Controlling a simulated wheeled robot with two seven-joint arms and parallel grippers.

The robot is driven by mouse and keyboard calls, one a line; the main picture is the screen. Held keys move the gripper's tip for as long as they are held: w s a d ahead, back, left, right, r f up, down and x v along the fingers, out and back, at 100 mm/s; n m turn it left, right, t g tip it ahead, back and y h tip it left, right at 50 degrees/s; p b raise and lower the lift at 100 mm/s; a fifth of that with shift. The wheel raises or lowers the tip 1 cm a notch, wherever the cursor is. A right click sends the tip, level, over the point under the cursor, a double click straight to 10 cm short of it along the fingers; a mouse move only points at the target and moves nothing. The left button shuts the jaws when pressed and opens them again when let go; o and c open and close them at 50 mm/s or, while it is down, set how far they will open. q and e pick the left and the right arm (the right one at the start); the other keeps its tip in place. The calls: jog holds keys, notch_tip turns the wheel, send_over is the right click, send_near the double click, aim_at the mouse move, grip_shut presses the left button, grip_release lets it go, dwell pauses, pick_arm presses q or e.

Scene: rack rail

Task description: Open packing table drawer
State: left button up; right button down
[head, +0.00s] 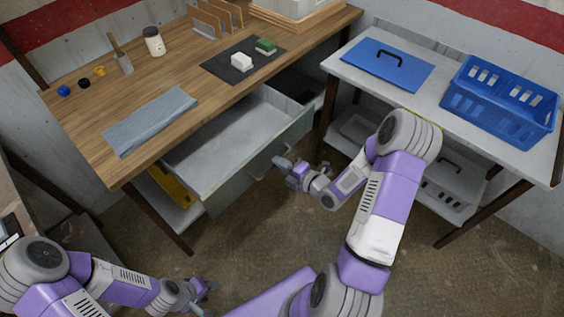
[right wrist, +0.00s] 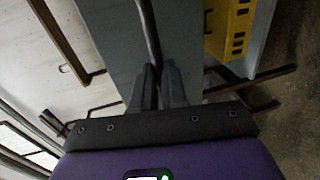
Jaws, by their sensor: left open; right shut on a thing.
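The packing table drawer (head: 215,150) is pulled out from under the wooden table (head: 130,98), and its inside looks empty. My right gripper (head: 283,165) is at the drawer's front panel (head: 240,176). In the right wrist view its two fingers (right wrist: 164,88) are shut on the dark bar handle (right wrist: 148,30) of the drawer. In the head view the gripper hides part of the handle. My left gripper (head: 203,291) is open and empty, low over the floor at the bottom of the view, well apart from the drawer.
A blue-grey cloth (head: 150,119) lies on the tabletop above the drawer. A yellow thing (head: 170,185) lies on the shelf below. Bare floor lies in front of the drawer.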

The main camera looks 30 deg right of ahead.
jog(key=c, duration=1.2)
grip_release()
jog(key=shift+o, duration=0.2)
jog(key=p+v, duration=0.1)
jog(key=v, duration=0.6)
jog(key=shift+s, duration=0.3)
jog(key=shift+d, duration=0.1)
jog(key=a+f+m+g+p, duration=0.3)
jog(key=a+f+m+g, duration=0.4)
jog(key=a+f+m, duration=0.45)
jog(key=s+a+f+m+g+p, duration=0.1)
jog(key=s+a+f+m+g, duration=0.2)
jog(key=s+a+m+g, duration=0.4)
jog(key=s+a+m, duration=0.2)
jog(key=s+m, duration=0.3)
jog(key=m, duration=0.1)
jog(key=shift+h, duration=0.3)
